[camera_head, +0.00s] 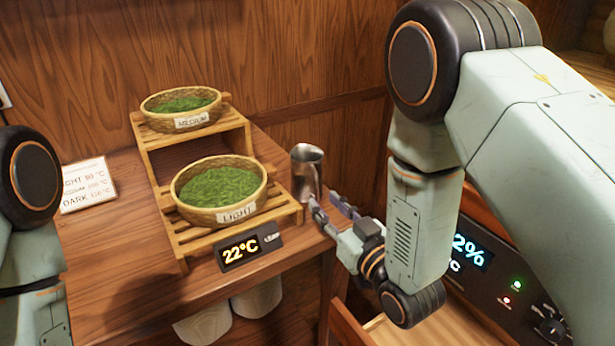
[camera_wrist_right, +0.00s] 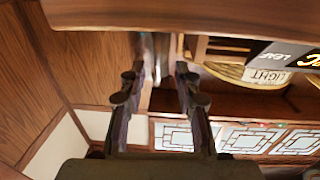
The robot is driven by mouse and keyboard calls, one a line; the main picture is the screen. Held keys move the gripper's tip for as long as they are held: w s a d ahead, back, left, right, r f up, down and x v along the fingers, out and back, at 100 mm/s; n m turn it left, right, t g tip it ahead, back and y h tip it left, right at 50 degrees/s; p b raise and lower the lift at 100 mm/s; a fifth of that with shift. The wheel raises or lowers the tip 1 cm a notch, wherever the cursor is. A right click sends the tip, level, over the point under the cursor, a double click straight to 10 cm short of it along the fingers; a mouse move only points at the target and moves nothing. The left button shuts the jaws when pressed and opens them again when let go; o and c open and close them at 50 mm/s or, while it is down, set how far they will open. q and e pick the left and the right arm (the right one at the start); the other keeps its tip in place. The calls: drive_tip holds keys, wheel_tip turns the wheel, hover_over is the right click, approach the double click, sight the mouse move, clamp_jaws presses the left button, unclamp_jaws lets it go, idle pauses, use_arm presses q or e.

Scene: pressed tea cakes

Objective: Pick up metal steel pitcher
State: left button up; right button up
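The steel pitcher (camera_head: 307,170) stands upright near the right edge of the wooden table, beside the lower basket shelf. My right gripper (camera_head: 325,203) reaches in from the right, its fingertips close to the pitcher's lower part. In the right wrist view the two fingers (camera_wrist_right: 159,82) are apart, with a gap between them. A narrow shiny piece, apparently the pitcher (camera_wrist_right: 161,55), shows just past the tips, between them. I cannot tell whether the fingers touch it. My left arm shows only at the left edge; its gripper is out of view.
A stepped wooden rack (camera_head: 165,200) holds a LIGHT basket (camera_head: 222,206) and a MEDIUM basket (camera_head: 182,121) of green leaves. A 22°C display (camera_head: 250,247) is at its front. A white card (camera_head: 88,185) lies left. A control panel (camera_head: 500,283) is at right.

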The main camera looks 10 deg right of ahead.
sight(318, 194)
drive_tip(key=x, duration=0.5)
drive_tip(key=shift+d, duration=0.1)
drive_tip(key=shift+s, duration=0.1)
drive_tip(key=shift+c, duration=0.2)
drive_tip(key=c, duration=0.4)
drive_tip(key=shift+c, duration=1.1)
clamp_jaws()
drive_tip(key=shift+d, duration=0.1)
